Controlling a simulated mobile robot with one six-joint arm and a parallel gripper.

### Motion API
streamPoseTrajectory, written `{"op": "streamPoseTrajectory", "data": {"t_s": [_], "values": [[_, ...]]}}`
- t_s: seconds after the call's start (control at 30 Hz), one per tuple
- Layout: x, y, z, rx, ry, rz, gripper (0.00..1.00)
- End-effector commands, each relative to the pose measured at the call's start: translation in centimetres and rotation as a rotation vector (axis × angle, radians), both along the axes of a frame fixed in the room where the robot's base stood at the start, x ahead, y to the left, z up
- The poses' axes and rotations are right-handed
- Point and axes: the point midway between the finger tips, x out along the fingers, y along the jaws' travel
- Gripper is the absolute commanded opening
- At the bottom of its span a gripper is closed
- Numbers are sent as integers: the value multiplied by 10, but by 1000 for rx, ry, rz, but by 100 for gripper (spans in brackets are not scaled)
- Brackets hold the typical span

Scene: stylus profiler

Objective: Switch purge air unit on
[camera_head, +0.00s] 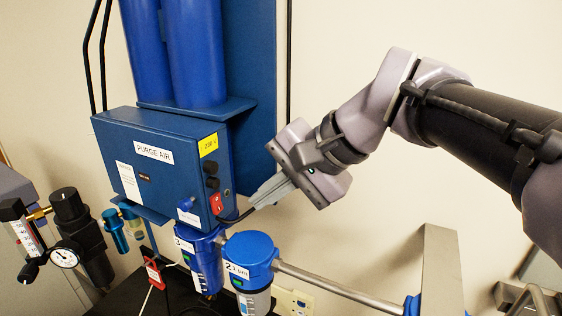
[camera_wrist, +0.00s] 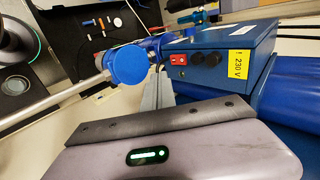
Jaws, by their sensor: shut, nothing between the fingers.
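The purge air unit is a blue box (camera_head: 172,182) labelled "PURGE AIR", mounted on a blue back panel. A small red rocker switch (camera_head: 216,203) sits on its right side, low down, below two black round fittings (camera_head: 211,176). The switch also shows in the wrist view (camera_wrist: 177,59), with a white mark on it. I cannot tell its on or off position. My gripper (camera_head: 258,201) is shut and empty, just to the right of the switch side and apart from it. Its narrow grey fingers (camera_wrist: 158,92) point toward that side in the wrist view.
Blue filter housings (camera_head: 249,249) hang just below the unit, with a metal pipe (camera_head: 335,291) running right. A black cable (camera_head: 238,217) passes near the switch and fingers. A pressure gauge (camera_head: 64,257) is at left. The wall right of the panel is bare.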

Motion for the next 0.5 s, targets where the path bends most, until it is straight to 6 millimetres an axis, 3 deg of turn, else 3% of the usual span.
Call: {"op": "streamPoseTrajectory", "data": {"t_s": [0.2,0.5], "values": [[12,30,-35,-1,3,3,0],[27,65,-39,-1,1,1,0]]}}
